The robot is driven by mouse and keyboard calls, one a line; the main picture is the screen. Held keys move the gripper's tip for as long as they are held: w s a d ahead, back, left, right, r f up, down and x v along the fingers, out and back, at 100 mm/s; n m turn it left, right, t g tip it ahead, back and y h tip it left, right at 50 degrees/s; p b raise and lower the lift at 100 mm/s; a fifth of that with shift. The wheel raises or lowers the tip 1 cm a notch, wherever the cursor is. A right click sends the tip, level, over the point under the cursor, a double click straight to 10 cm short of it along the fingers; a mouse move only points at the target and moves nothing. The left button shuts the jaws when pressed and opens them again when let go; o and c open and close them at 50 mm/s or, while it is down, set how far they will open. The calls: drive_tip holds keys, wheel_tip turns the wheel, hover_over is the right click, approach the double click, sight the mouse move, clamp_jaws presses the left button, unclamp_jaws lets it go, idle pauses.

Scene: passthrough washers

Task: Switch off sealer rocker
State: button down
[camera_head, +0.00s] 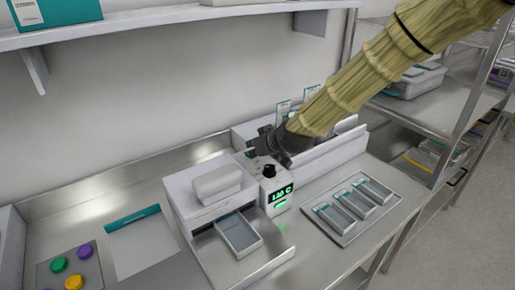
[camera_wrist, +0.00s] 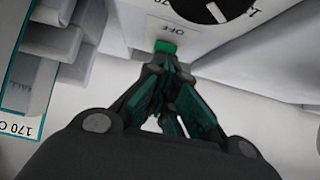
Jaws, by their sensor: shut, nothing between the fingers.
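The sealer (camera_head: 203,205) is a white box with a green-lit display (camera_head: 280,194) reading about 188 C. A black knob (camera_head: 269,171) stands on its control housing, and the knob also shows at the top of the wrist view (camera_wrist: 212,8). A small bright green rocker (camera_wrist: 165,46) sits beside an OFF label in the wrist view. I cannot make the rocker out for certain in the head view. My gripper (camera_wrist: 160,66) is shut and empty. Its tips are right at the rocker's near edge; contact cannot be told. In the head view my gripper (camera_head: 254,151) is behind the knob.
A grey tray (camera_head: 240,235) sits in the sealer's front opening. A metal tray (camera_head: 345,228) with several pouches lies to the right. Coloured buttons (camera_head: 73,282) are at the lower left. A shelf (camera_head: 200,12) runs along the wall above, and a metal rack (camera_head: 460,110) stands at right.

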drive_tip(key=shift+w+a+r+p, duration=0.25)
drive_tip(key=shift+w+r+p, duration=0.15)
drive_tip(key=shift+r, duration=0.35)
drive_tip(key=shift+w+a+r+p, duration=0.15)
drive_tip(key=shift+r+p, duration=0.2)
drive_tip(key=shift+r, duration=0.2)
drive_tip(key=shift+s+a+r+p, duration=0.15)
drive_tip(key=shift+r+p, duration=0.15)
drive_tip(key=shift+r, duration=0.2)
drive_tip(key=s+d+r+b, duration=0.2)
drive_tip(key=s+d+r, duration=0.2)
drive_tip(key=r, duration=0.4)
drive_tip(key=shift+s+r+b, duration=0.15)
drive_tip(key=shift+s+b, duration=0.25)
drive_tip(key=shift+r, duration=0.1)
